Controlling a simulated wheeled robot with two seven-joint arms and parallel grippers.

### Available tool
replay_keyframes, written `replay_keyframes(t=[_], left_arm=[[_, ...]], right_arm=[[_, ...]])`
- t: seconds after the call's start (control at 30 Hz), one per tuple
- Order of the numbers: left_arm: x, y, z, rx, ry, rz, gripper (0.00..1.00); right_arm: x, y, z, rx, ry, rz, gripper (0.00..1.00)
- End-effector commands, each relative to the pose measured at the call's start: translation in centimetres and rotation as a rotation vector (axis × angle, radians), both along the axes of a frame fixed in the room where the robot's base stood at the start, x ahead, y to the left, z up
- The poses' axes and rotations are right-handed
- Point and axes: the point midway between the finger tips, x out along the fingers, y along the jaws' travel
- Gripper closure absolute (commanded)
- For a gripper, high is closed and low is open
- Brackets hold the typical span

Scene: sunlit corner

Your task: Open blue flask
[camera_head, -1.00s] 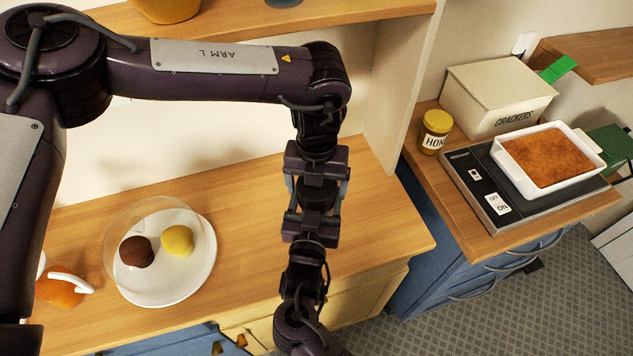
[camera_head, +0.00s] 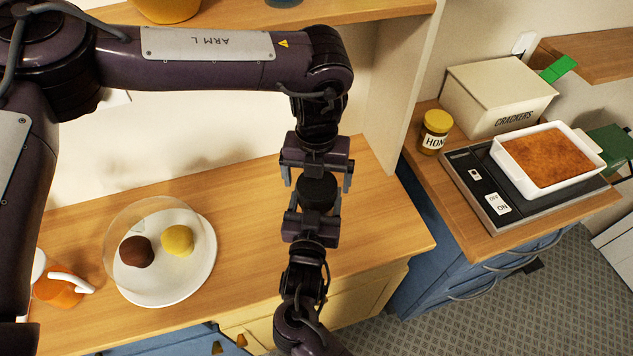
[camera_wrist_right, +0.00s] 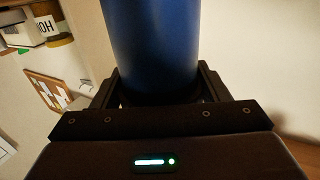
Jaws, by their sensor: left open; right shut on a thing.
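The blue flask (camera_wrist_right: 152,45) fills the upper middle of the right wrist view. My right gripper (camera_wrist_right: 160,92) is shut on its body. In the head view my right gripper (camera_head: 311,218) comes from below, and the flask's dark top (camera_head: 317,190) shows between the two grippers; its blue body is hidden there. My left gripper (camera_head: 316,178) comes from above with its fingers spread wide, one on each side just beyond the dark top. It is open, with gaps beside the top. I cannot tell whether the dark top is loose.
Below on the wooden counter (camera_head: 390,228) are a white plate (camera_head: 165,292) with a brown and a yellow ball under a clear dome, and an orange jug (camera_head: 58,290). At right are a honey jar (camera_head: 434,132), crackers box (camera_head: 497,95) and baking dish (camera_head: 550,160) on a scale.

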Motion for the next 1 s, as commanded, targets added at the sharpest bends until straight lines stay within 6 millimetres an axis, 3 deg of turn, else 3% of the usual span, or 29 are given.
replay_keyframes(t=[0.1,0.27,0.43,1.0], left_arm=[[0.1,0.0,1.7,0.0,-0.003,0.0,0.06],[0.0,0.0,2.4,0.0,0.0,-0.016,0.02],[0.1,0.0,2.9,0.0,-0.001,-0.181,0.02],[0.4,0.0,6.7,0.0,-0.002,-1.417,0.02]], right_arm=[[0.0,0.0,0.0,0.0,0.0,-0.001,0.95],[0.0,0.0,0.0,0.0,0.0,-0.001,0.95],[0.0,0.0,0.0,0.0,0.0,-0.001,0.95],[0.0,0.0,0.0,0.0,0.0,-0.001,0.95]])
